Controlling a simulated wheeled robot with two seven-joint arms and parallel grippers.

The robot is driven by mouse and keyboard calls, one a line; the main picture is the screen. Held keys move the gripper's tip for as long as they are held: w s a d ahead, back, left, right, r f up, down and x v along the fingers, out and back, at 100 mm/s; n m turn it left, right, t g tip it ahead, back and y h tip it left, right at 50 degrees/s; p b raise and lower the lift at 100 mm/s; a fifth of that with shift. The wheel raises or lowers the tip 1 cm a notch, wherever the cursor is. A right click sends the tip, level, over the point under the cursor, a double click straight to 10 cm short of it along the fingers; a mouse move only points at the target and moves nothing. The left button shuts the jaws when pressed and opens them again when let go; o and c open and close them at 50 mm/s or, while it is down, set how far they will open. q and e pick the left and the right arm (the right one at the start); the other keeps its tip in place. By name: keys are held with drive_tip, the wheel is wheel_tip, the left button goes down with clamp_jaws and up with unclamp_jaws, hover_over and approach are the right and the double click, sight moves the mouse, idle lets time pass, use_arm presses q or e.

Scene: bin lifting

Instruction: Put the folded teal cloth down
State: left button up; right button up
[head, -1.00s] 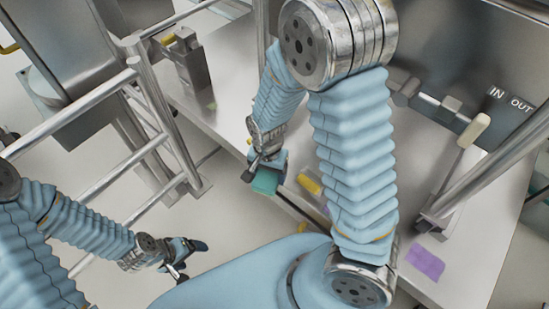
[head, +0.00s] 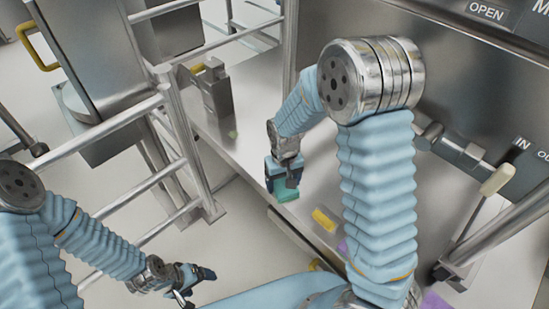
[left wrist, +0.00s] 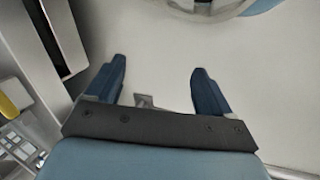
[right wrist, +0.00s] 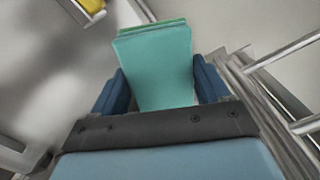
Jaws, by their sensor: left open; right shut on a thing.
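The folded teal cloth (head: 287,194) is held in my right gripper (head: 284,176), close to the front edge of the metal table in the head view. In the right wrist view the cloth (right wrist: 155,65) sits between the two blue fingers of the right gripper (right wrist: 160,88), and its folded layers show at the far end. I cannot tell whether its underside touches the tabletop. My left gripper (head: 192,282) is open and empty over the floor, left of the table. In the left wrist view the left gripper's fingers (left wrist: 158,88) stand wide apart over bare floor.
Metal rails (head: 180,140) rise along the left side. Tabletop behind the cloth is clear.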

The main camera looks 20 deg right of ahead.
drive_tip(key=s+f+m+b, duration=0.1)
drive_tip(key=s+m+b, duration=0.5)
drive_tip(key=s+m, duration=0.5)
drive_tip(key=m+b, duration=0.3)
hover_over(302, 203)
drive_tip(key=s, duration=0.1)
drive_tip(key=f, duration=0.8)
drive_tip(key=shift+s+a+f, duration=0.15)
drive_tip(key=shift+a+f, duration=0.1)
drive_tip(key=shift+a, duration=0.05)
drive_tip(key=shift+w+d+f, duration=0.25)
drive_tip(key=shift+w+f, duration=0.25)
drive_tip(key=shift+f, duration=0.1)
drive_tip(key=f, duration=0.1)
drive_tip(key=f+b, duration=0.1)
drive_tip(key=f, duration=0.1)
drive_tip(key=shift+w+d+f, duration=0.1)
drive_tip(key=shift+w+f, duration=0.1)
drive_tip(key=shift+f, duration=0.1)
use_arm(q)
wheel_tip(302, 203, down, 10)
drive_tip(key=a, duration=0.2)
drive_tip(key=shift+w, duration=0.4)
